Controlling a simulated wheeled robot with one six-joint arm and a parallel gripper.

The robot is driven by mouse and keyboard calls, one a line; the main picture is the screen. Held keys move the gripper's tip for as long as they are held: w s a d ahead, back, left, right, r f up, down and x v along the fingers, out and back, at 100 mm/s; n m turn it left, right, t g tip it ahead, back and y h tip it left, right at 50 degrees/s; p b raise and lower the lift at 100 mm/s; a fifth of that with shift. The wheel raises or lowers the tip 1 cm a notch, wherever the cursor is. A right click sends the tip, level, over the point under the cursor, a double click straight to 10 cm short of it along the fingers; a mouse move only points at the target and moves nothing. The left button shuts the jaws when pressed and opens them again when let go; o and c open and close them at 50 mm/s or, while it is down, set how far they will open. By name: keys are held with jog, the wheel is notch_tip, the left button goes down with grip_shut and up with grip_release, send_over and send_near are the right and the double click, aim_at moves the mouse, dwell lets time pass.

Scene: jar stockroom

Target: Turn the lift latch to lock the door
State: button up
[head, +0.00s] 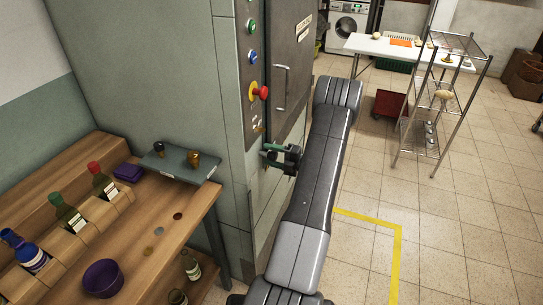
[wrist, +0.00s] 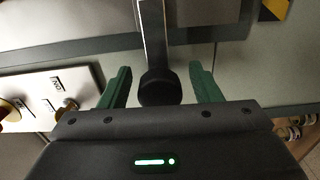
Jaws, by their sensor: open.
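The latch shows in the wrist view as a flat metal lever (wrist: 152,35) ending in a round black knob (wrist: 159,88). My gripper (wrist: 160,68) is open, with one green finger on each side of the knob and a gap on both sides. In the head view my gripper (head: 267,153) is at the lower front of the grey lift cabinet, below the red stop button. I cannot make out the latch in the head view.
A white plate (wrist: 85,88) with brass fittings is left of my gripper in the wrist view. The red stop button (head: 264,93) is above my gripper. A wooden bench (head: 150,240) with bottles and a purple bowl (head: 102,278) stands left. Floor at right is open before the wire rack (head: 405,130).

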jog(key=b+v, duration=0.3)
jog(key=v, duration=1)
jog(key=shift+d, duration=0.35)
jog(key=shift+s+a, duration=0.1)
jog(key=p+x, duration=0.3)
jog(key=x, duration=1)
jog(key=shift+a, duration=0.35)
